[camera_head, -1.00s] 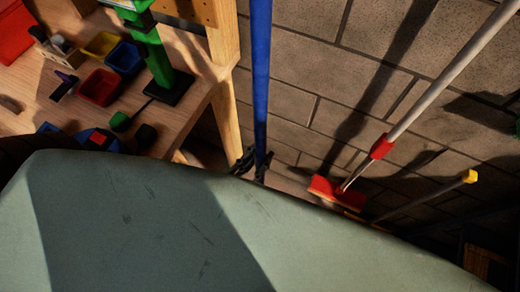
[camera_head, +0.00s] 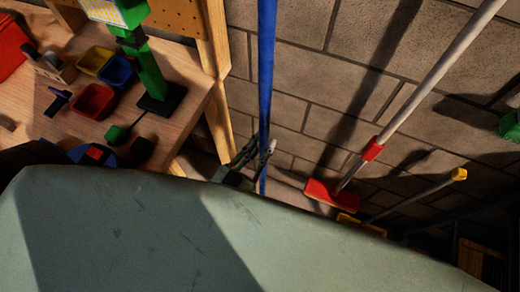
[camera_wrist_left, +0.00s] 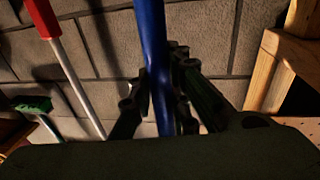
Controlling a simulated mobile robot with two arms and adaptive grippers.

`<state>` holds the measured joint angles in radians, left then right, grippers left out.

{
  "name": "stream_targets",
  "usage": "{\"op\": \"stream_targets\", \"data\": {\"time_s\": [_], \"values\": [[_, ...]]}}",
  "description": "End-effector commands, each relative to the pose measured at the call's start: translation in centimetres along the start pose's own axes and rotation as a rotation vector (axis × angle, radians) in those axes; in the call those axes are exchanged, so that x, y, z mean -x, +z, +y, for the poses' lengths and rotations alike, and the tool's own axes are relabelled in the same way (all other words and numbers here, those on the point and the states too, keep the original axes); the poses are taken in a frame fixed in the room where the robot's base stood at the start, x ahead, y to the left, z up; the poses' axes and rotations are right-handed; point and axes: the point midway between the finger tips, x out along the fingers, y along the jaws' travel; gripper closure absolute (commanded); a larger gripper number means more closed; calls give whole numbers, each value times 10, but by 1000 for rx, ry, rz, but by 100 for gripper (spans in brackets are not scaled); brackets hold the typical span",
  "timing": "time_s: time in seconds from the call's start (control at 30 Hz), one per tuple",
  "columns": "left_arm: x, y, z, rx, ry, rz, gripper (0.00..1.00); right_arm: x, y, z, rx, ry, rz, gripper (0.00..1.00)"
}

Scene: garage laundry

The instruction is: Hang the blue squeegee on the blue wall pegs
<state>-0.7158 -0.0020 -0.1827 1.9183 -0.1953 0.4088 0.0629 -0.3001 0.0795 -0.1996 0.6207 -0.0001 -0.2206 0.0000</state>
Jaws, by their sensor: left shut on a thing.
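The blue squeegee's long handle (camera_head: 265,75) runs nearly upright in the head view, from the top edge down to my left gripper. My left gripper (camera_head: 262,152) is shut on this handle, low in the head view. In the left wrist view the gripper's dark fingers (camera_wrist_left: 158,98) stand on both sides of the blue handle (camera_wrist_left: 152,40). The squeegee's head and the upper end of its handle are out of view. The blue wall pegs do not show in either view. My right gripper is not in view.
A wooden workbench (camera_head: 190,125) with bins and tools stands at the left. Against the block wall (camera_head: 310,85) stand a grey pole with a red head (camera_head: 330,193) and a yellow-tipped pole (camera_head: 458,174). My own grey-green body covers the lower head view.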

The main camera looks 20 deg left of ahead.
Motion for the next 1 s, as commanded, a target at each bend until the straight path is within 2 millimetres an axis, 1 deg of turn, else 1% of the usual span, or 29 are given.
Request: {"op": "stream_targets", "data": {"time_s": [0.03,0.33,1.0], "values": [[-5,-2,-1,0,0,7,100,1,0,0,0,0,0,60],[-25,-1,-4,-1,0,7,100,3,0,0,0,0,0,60],[-69,6,-12,0,0,7,100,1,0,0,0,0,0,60]]}}
